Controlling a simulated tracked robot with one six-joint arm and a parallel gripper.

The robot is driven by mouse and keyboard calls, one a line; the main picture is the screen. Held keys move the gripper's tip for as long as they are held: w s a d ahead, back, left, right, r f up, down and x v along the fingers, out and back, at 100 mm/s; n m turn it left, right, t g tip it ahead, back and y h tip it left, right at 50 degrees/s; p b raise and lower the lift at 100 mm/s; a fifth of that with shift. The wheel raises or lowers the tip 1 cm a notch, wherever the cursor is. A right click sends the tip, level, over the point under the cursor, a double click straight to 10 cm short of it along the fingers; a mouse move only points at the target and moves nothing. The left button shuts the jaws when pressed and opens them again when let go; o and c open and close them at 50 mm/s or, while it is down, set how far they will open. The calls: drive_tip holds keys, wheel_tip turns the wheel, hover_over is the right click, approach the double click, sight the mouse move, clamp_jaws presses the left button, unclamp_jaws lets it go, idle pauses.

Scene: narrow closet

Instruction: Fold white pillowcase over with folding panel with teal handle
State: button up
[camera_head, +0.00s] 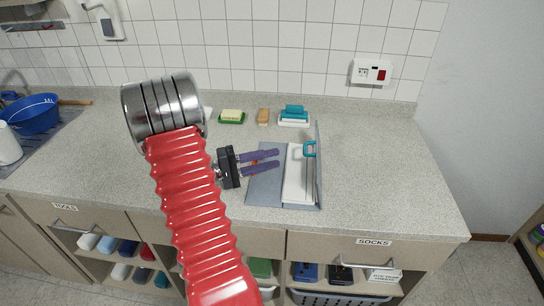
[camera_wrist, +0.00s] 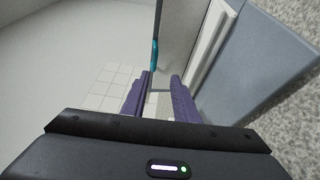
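A blue-grey folding board (camera_head: 265,186) lies on the counter, with the white pillowcase (camera_head: 298,188) as a long strip on it. The folding panel (camera_head: 318,172) stands about upright along the board's right side. Its teal handle (camera_head: 310,143) is on the side facing the pillowcase. My gripper (camera_head: 279,160), with purple fingers, is open over the board's left part, left of the handle and apart from it. In the wrist view the open fingers (camera_wrist: 161,76) point toward the teal handle (camera_wrist: 154,52), with the pillowcase (camera_wrist: 208,42) and board (camera_wrist: 262,62) to the right.
Behind the board stand a green dish with a yellow block (camera_head: 232,117), an orange-brown sponge (camera_head: 263,116) and a white dish with a teal block (camera_head: 294,115). A blue bowl (camera_head: 32,115) is at the far left. The counter right of the panel (camera_head: 375,165) is clear.

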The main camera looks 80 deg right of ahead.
drive_tip(key=shift+w+a, duration=0.2)
drive_tip(key=shift+w, duration=0.15)
drive_tip(key=shift+c, duration=0.2)
